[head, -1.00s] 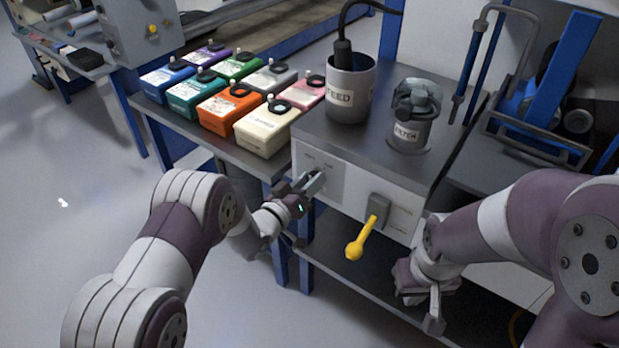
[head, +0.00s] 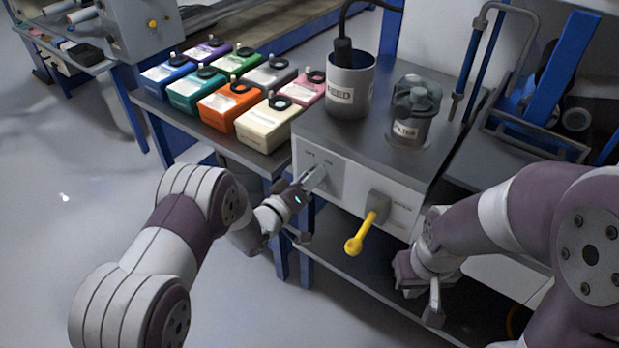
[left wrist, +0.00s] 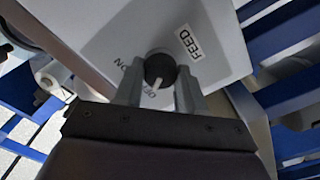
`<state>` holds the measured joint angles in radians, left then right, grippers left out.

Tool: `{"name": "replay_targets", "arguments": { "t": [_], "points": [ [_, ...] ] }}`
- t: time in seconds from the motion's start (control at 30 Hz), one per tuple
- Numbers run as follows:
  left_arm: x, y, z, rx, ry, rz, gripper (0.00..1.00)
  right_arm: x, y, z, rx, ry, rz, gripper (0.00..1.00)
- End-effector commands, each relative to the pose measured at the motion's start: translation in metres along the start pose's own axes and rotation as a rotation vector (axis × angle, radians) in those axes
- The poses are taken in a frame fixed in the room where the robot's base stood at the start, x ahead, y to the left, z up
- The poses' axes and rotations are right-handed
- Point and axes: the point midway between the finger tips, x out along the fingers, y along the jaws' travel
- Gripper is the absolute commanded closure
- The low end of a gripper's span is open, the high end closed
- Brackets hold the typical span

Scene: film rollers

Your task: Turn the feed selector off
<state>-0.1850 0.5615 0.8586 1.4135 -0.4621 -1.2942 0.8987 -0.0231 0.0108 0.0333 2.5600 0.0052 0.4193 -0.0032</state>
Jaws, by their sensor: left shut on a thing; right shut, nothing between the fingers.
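The feed selector is a small dark round knob (left wrist: 159,68) with a white pointer line, on the pale front panel (head: 345,183) of the grey-topped cabinet. The left wrist view shows it between the fingers of my left gripper (left wrist: 160,88), which is shut on it; in the head view my left gripper (head: 319,177) hides the knob. A FEED label (left wrist: 189,44) and OFF and ON lettering (left wrist: 134,105) lie around the knob. The pointer points towards the lower lettering, close to OFF. My right gripper (head: 433,300) is shut and empty, low at the right.
A yellow-handled lever (head: 362,232) sticks out of the panel to the right of the selector. A FEED pot (head: 350,88) and a FILTER jar (head: 410,115) stand on top.

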Motion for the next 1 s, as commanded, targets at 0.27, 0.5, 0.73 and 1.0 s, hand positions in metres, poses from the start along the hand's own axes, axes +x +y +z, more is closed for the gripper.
{"name": "replay_targets", "arguments": {
  "t": [0.27, 0.5, 0.73, 1.0],
  "points": [
    [0.0, -0.001, 0.001, -0.001, -0.002, -0.002, 0.35, 0.0, 0.0, 0.0, 0.0, 0.0, 0.0, 1.0],
    [-0.012, 0.0, -0.001, -0.002, -0.002, -0.003, 0.35, -0.004, 0.0, -0.001, 0.0, 0.0, 0.0, 1.0],
    [-0.072, 0.0, -0.002, -0.003, -0.001, -0.007, 0.35, -0.017, 0.0, -0.002, 0.0, 0.0, 0.0, 1.0],
    [-0.122, -0.001, 0.0, -0.002, -0.001, -0.004, 0.35, -0.023, 0.0, -0.003, 0.0, 0.0, 0.0, 1.0]
  ]
}}
